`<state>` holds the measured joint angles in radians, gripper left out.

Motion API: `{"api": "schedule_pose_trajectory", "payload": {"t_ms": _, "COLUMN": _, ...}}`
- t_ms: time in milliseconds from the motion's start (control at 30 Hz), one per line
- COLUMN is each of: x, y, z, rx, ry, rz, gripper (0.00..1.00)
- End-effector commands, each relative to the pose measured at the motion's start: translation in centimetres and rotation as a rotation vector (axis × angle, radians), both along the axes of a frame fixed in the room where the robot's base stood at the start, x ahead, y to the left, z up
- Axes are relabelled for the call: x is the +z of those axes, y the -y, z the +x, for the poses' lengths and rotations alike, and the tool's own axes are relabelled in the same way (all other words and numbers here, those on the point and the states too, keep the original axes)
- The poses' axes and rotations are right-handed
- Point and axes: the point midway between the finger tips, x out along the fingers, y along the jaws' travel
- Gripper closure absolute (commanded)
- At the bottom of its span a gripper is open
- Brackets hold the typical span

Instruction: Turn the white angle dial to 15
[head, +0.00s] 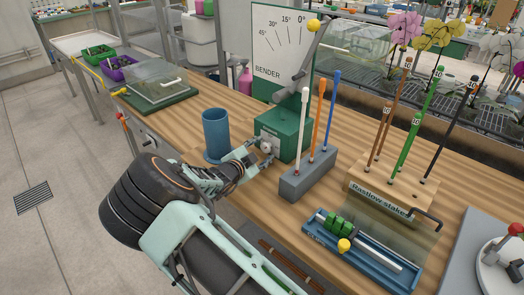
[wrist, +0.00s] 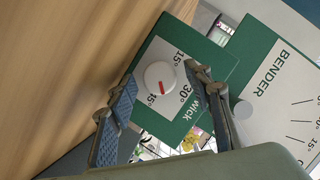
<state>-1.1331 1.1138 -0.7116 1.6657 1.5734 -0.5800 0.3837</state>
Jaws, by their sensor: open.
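The white angle dial (wrist: 160,78) is a round knob with a red mark, on a white scale plate on the green bender box (wrist: 218,62). The plate shows 15° at the top, 30° at the right and a less clear number at the lower left. The red mark slants toward the lower right, not toward the upper 15°. My gripper (wrist: 161,84) is open, with one finger on each side of the dial; contact cannot be told. In the head view, my gripper (head: 262,152) is at the front of the green box (head: 290,128), partly covering the dial.
A blue cup (head: 215,135) stands close left of my gripper. A grey block (head: 305,182) with upright coloured sticks stands close right. The bender's lever with a yellow ball (head: 314,25) rises above the box before the BENDER board (head: 270,50). A blue tray (head: 345,258) lies at front right.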

Motion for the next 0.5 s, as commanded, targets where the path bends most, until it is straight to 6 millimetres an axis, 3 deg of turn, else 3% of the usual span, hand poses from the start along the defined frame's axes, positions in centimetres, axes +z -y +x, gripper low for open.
{"api": "schedule_pose_trajectory", "payload": {"t_ms": 100, "x": -0.01, "y": -0.01, "z": -0.02, "rx": 0.0, "ry": 0.0, "rz": 0.0, "gripper": 0.55}}
{"api": "schedule_pose_trajectory", "payload": {"t_ms": 433, "x": 0.0, "y": -0.03, "z": -0.04, "rx": 0.0, "ry": 0.0, "rz": 0.0, "gripper": 0.91}}
{"api": "schedule_pose_trajectory", "payload": {"t_ms": 500, "x": 0.01, "y": -0.04, "z": -0.04, "rx": 0.0, "ry": 0.0, "rz": 0.0, "gripper": 0.94}}
